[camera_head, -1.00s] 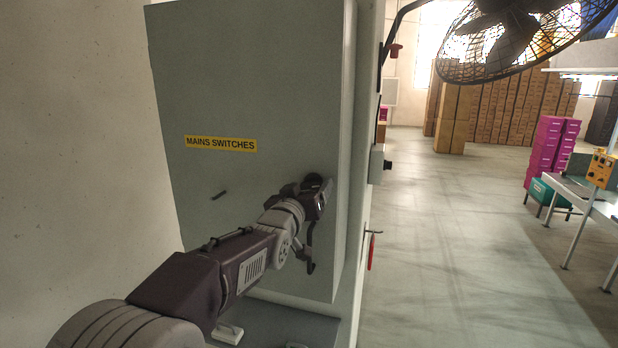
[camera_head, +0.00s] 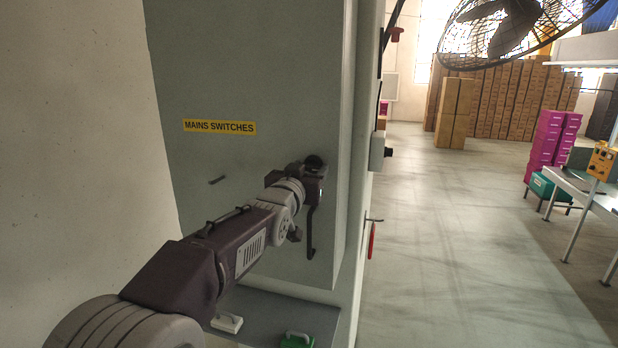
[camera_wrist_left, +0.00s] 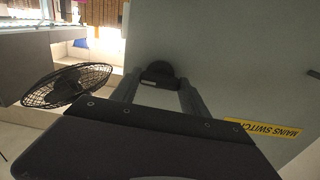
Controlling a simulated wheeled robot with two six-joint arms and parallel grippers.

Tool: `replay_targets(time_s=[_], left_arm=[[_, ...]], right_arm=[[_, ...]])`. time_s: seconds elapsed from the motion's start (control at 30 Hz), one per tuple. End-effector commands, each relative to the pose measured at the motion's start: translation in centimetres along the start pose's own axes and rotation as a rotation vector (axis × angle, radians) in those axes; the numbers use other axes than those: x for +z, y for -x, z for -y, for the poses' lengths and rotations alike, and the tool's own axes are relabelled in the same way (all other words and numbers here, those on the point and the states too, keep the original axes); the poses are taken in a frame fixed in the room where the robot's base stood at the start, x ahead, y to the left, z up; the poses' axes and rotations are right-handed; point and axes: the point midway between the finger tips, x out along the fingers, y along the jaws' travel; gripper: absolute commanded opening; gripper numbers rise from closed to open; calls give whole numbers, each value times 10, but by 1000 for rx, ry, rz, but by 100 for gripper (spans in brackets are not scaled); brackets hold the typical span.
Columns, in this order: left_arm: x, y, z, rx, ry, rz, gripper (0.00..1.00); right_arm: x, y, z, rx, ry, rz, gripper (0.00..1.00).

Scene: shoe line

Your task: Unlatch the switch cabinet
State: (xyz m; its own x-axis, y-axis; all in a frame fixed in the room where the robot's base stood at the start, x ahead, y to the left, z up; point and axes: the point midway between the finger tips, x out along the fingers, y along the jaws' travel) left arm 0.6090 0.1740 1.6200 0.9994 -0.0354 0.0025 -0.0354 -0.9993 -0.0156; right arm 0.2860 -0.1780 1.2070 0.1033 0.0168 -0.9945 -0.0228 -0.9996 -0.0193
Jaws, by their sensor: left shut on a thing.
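The grey switch cabinet (camera_head: 250,60) fills the middle left of the head view and carries a yellow "MAINS SWITCHES" label (camera_head: 219,127). Its front looks closed. A dark round-ended latch knob (camera_head: 314,161) is at the front's right side. My left gripper (camera_head: 315,173) is at this knob; in the head view the gripper body hides part of the knob. In the left wrist view the two fingers (camera_wrist_left: 158,92) are on either side of the black knob (camera_wrist_left: 158,70), shut on it. A thin dark hooked piece (camera_head: 311,235) hangs below the gripper. My right gripper is not in view.
A small dark bar (camera_head: 217,180) is on the cabinet front. Below is a grey surface with a white item (camera_head: 227,322) and a green item (camera_head: 297,341). A caged fan (camera_head: 510,25) is at upper right. Open floor (camera_head: 450,230) lies right of the cabinet.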

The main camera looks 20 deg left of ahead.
Motion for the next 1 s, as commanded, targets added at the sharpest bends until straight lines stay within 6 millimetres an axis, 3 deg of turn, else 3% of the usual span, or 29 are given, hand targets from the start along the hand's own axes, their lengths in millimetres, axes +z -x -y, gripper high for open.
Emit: replay_targets(time_s=[0.13, 0.17, 0.23, 0.57, 0.8, 1.0], left_arm=[[0, 0, 0, 0, -3, 4, 12], [1, 0, 0, 0, -3, 4, 58], [0, 0, 0, 0, -2, 4, 75], [1, 2, 0, 0, 0, 2, 75], [5, 44, 0, 0, -1, -1, 75], [0, 81, 0, 0, -1, 1, 75]], right_arm=[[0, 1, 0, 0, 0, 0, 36], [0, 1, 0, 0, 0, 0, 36], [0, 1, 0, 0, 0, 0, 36], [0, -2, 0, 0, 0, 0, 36], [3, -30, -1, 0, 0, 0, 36], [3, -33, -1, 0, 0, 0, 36]])
